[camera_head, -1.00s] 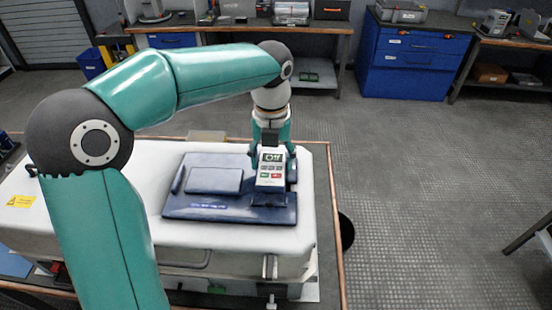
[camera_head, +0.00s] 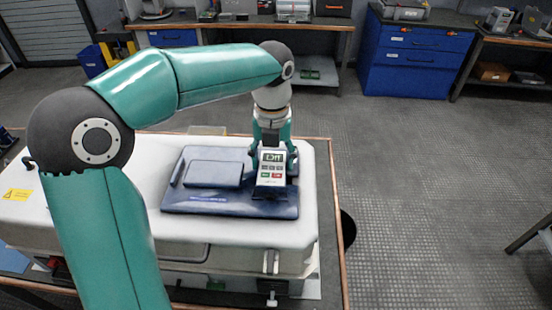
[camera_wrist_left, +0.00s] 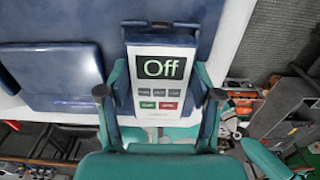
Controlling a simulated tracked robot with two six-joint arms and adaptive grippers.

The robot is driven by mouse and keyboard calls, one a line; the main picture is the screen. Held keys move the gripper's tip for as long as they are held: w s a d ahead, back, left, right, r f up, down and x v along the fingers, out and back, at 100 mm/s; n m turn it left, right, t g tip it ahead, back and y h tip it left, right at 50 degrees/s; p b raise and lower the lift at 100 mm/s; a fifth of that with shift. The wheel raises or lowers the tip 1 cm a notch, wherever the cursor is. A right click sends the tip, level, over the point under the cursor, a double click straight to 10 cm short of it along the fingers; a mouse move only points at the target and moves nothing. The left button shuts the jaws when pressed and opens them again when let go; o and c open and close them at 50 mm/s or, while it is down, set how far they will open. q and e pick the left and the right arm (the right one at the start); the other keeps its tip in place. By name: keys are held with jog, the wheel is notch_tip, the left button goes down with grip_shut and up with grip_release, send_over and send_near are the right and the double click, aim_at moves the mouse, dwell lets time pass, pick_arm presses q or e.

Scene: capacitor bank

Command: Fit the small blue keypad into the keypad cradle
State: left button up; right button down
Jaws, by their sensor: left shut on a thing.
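The small keypad (camera_head: 271,168) has a pale face, a lit display reading "Off" and green and red keys. It stands at the right side of a dark blue panel (camera_head: 230,208). My left gripper (camera_wrist_left: 159,94) has a finger on each side of the keypad and is shut on it. The dark blue keypad cradle (camera_head: 272,194) shows at the keypad's lower end in the head view. A blue edge (camera_wrist_left: 160,31) shows beyond the display in the left wrist view. I cannot tell how deep the keypad sits in the cradle. My right gripper is not in view.
The panel lies on a large white case (camera_head: 235,233) on a copper-edged table. A raised blue block (camera_head: 214,174) is left of the keypad on the panel. Workbenches and a blue drawer cabinet (camera_head: 420,62) stand at the back.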

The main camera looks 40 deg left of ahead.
pick_arm(q)
jog(key=shift+f+b, duration=0.4)
jog(key=shift+f, duration=0.35)
dwell(0.7)
jog(key=o, duration=1.3)
jog(key=shift+r, duration=0.1)
notch_tip(320, 180, up, 12)
jog(key=shift+f, duration=0.1)
